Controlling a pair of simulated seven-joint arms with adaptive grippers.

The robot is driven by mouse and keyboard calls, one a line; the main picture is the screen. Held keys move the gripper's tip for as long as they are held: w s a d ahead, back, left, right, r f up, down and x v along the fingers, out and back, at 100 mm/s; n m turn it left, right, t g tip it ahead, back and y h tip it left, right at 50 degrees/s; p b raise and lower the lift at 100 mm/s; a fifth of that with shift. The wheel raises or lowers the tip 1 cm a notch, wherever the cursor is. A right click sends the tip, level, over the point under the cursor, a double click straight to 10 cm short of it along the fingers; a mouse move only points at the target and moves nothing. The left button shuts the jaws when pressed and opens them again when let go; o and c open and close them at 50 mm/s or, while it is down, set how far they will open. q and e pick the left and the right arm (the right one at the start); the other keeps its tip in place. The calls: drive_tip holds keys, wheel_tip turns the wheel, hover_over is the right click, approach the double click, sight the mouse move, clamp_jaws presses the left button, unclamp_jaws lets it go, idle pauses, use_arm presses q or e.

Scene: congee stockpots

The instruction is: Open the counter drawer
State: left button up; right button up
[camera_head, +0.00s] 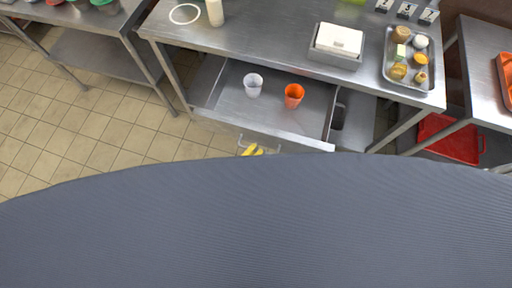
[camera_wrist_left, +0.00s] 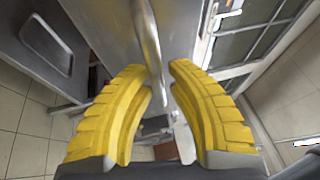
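The counter drawer (camera_head: 232,122) is a steel drawer under the middle counter. In the head view it is pulled out, with its inside showing. Its bar handle (camera_head: 273,149) is on the front face, low in the picture. The handle (camera_wrist_left: 148,40) also shows in the left wrist view, running down between my yellow fingers. My left gripper (camera_head: 252,150) is at the handle, and only its yellow fingers show in the head view. My right gripper is not in view.
A white cup (camera_head: 253,85) and an orange cup (camera_head: 294,96) stand in the drawer. The counter (camera_head: 265,35) above holds a steel container (camera_head: 337,45) and a tray (camera_head: 388,70) of small items. Tiled floor (camera_head: 110,135) is clear at left. A red bin (camera_head: 450,139) sits at right.

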use_arm(q)
drive_tip(key=o, duration=0.3)
drive_tip(key=shift+a+f, duration=0.1)
drive_tip(key=shift+a, duration=0.05)
drive_tip(key=shift+o, duration=0.2)
drive_tip(key=v, duration=1.1)
drive_tip(key=shift+s+a, duration=0.3)
drive_tip(key=s+a+f+n+g+y, duration=0.25)
drive_tip(key=a+f+n, duration=0.2)
drive_tip(key=f, duration=0.45)
drive_tip(key=s+a+f+n+g+y, duration=0.1)
drive_tip(key=a+f+n+y, duration=0.3)
drive_tip(key=f, duration=0.4)
drive_tip(key=s+a+f+n+g+y, duration=0.25)
drive_tip(key=f+n, duration=0.25)
drive_tip(key=f, duration=0.4)
drive_tip(key=s+a+f+n+g+y, duration=0.2)
drive_tip(key=s+a+f+n+g, duration=0.1)
drive_tip(key=s+f, duration=0.4)
drive_tip(key=s+a+f+n+g+y, duration=0.2)
drive_tip(key=s+a+f+n+g, duration=0.2)
drive_tip(key=s+a+f+n, duration=0.2)
drive_tip(key=shift+s+f+n+y, duration=0.4)
drive_tip(key=shift+s+f+n, duration=0.55)
drive_tip(key=shift+f, duration=0.7)
